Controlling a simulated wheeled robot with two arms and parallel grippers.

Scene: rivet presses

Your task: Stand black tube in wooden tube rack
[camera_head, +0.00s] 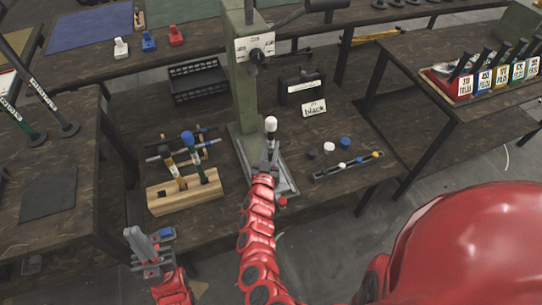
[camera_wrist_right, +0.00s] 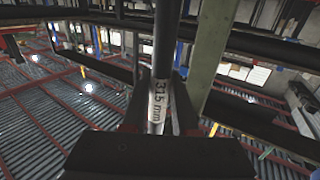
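My right gripper (camera_head: 272,150) is shut on a black tube (camera_wrist_right: 168,50) with a white label reading "315 mm" in the right wrist view. In the head view the held tube stands roughly upright, with a white top (camera_head: 271,124), in front of the green press column. The wooden tube rack (camera_head: 188,199) sits left of the right gripper, near the bench's front edge. My left gripper (camera_head: 143,243) is low at the left, in front of the bench, apart from the rack.
Tubes lie on a dark stand (camera_head: 190,148) behind the rack. The green press (camera_head: 241,90) rises mid-bench. A narrow tray (camera_head: 347,167) lies at the right.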

